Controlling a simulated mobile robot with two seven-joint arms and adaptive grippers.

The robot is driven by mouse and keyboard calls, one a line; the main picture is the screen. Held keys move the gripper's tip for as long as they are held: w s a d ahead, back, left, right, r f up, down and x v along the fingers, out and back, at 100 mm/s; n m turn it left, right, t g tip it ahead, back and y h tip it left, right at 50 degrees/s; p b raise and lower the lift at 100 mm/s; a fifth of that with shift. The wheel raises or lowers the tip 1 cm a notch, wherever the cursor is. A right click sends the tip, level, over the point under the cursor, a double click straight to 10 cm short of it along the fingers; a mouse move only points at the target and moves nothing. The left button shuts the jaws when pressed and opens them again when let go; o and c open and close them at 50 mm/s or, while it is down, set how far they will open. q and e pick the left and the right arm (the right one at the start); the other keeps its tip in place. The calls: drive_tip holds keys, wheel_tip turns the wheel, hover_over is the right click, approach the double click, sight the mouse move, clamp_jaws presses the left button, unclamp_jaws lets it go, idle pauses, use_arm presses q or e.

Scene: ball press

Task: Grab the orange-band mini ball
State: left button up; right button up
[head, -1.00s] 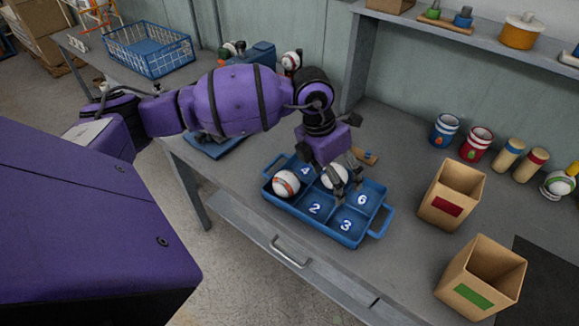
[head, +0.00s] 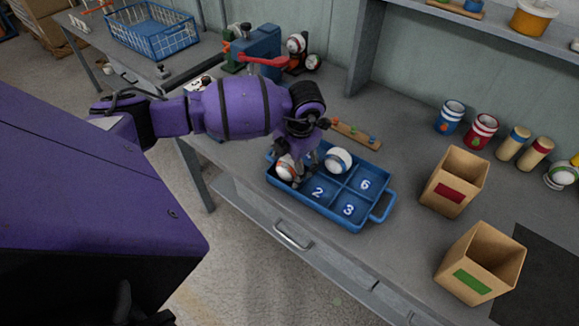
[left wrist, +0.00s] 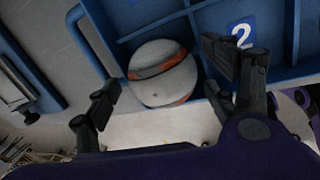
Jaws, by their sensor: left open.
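The orange-band ball (head: 285,168) is white with orange and grey bands. It sits in the front-left compartment of the blue tray (head: 335,222), beside the compartment marked 2. The ball shows clearly in the left wrist view (left wrist: 163,75). My left gripper (head: 297,180) is open above and around it, partly hiding it in the head view. In the left wrist view my left gripper (left wrist: 160,82) has fingers on both sides of the ball; contact cannot be told. A second whitish ball (head: 339,159) sits in the tray's back row. My right gripper is not seen.
A red-label box (head: 453,182) and a green-label box (head: 480,264) stand right of the tray. A blue press with a red lever (head: 262,61) stands behind my left arm. A wooden peg strip (head: 355,134) lies behind the tray. Compartments 2, 3 and 6 are empty.

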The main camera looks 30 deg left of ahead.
use_arm(q)
drive_tip(key=c, duration=1.2)
drive_tip(key=shift+r, duration=0.1)
drive_tip(key=shift+r, duration=0.25)
wheel_tip(320, 180, up, 2)
drive_tip(key=shift+w+r, duration=0.1)
drive_tip(key=s+d+r, duration=0.2)
drive_tip(key=s+r, duration=0.1)
drive_tip(key=s, duration=0.1)
drive_tip(key=s+d+r, duration=0.2)
drive_tip(key=s+r, duration=0.1)
drive_tip(key=s, duration=0.1)
drive_tip(key=s+d+r, duration=0.2)
drive_tip(key=s+r, duration=0.2)
drive_tip(key=shift+s+d, duration=0.15)
drive_tip(key=shift+s, duration=0.2)
